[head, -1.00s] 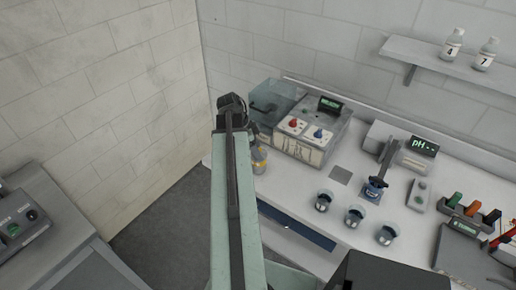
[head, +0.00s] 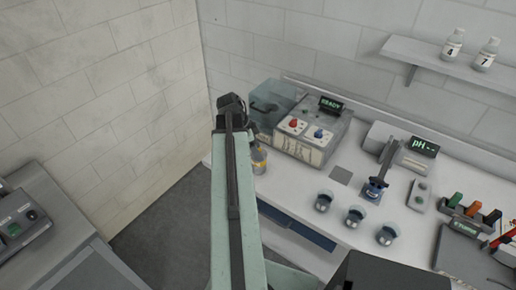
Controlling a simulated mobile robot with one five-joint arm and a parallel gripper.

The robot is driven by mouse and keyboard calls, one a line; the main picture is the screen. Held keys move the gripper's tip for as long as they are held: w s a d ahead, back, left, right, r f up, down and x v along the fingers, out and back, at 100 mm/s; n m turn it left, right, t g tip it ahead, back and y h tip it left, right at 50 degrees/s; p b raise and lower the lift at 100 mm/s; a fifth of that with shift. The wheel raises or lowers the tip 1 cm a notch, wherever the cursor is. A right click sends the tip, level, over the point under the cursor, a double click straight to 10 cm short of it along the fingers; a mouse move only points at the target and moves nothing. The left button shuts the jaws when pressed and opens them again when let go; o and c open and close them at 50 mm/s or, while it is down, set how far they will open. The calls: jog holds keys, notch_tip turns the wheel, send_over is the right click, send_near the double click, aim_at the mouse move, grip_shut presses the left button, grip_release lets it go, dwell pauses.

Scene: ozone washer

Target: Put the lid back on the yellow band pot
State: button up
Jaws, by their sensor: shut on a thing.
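The yellow band pot (head: 259,160) stands at the left end of the white bench, just right of my arm. It is small, with a yellow band, and my arm partly covers it. My gripper (head: 250,128) is at the far end of my pale green arm, close above and behind the pot in the picture. Its jaws are mostly hidden behind the dark wrist. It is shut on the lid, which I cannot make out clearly. I cannot tell the gap between lid and pot.
Several small cups (head: 355,216) stand toward the bench front. A pH meter (head: 405,150) and a pen rack (head: 470,214) are at right. A blue drawer front (head: 297,228) is below the bench edge.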

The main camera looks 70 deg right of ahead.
jog(key=shift+f, duration=0.15)
dwell(0.4)
jog(key=o, duration=1.8)
notch_tip(320, 180, up, 7)
jog(key=p, duration=0.7)
jog(key=shift+w, duration=0.1)
grip_shut()
dwell(0.5)
jog(key=shift+f+b, duration=0.2)
jog(key=shift+b, duration=0.1)
